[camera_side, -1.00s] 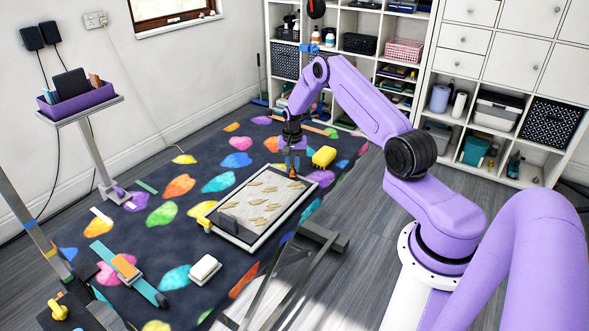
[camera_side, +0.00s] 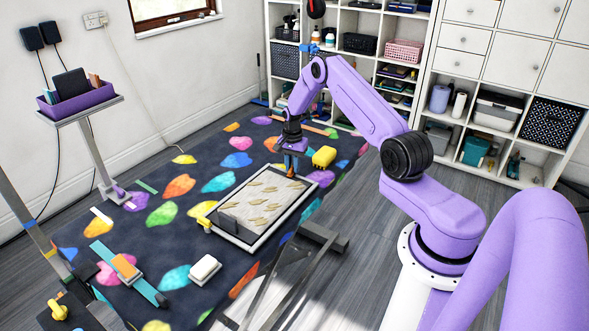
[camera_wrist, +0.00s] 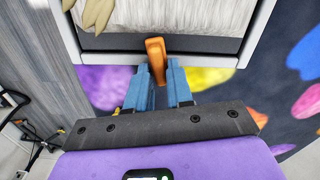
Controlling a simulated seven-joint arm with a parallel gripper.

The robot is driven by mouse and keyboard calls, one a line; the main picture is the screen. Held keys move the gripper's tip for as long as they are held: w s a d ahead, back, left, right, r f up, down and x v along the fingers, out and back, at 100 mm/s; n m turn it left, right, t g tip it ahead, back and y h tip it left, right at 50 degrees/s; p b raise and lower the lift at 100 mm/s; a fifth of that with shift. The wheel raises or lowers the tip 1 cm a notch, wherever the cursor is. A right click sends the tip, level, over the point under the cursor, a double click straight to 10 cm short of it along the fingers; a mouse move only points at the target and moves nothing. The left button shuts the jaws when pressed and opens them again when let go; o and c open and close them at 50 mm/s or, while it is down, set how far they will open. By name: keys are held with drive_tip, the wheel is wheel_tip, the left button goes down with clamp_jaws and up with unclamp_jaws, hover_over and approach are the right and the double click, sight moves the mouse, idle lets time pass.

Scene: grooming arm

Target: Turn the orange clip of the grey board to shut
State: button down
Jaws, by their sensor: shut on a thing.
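The grey board (camera_side: 240,238) lies on the dark spotted mat. It has a grey frame around a pale furry sheet with several tan leaf-like pieces on it. The orange clip (camera_wrist: 155,52) sits at the middle of the board's edge nearest my gripper in the wrist view, with its upper end over the frame and fur. My gripper (camera_wrist: 158,72) has its blue fingers on both sides of the clip's lower part and is shut on it. In the side view my gripper (camera_side: 291,168) is at the board's far edge, and the clip is mostly hidden there.
A yellow block (camera_side: 323,157) stands close to the right of my gripper. A yellow piece (camera_side: 203,212) is at the board's left side. A dark metal stand (camera_side: 318,238) is by the board's right side. A white block (camera_side: 205,268) lies in front on the mat.

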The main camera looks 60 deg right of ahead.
sight(292, 167)
drive_tip(key=shift+w+m, duration=0.1)
drive_tip(key=shift+m, duration=0.6)
drive_tip(key=c, duration=1.1)
unclamp_jaws()
drive_tip(key=shift+o, duration=0.2)
drive_tip(key=shift+r, duration=4)
drive_tip(key=o, duration=0.6)
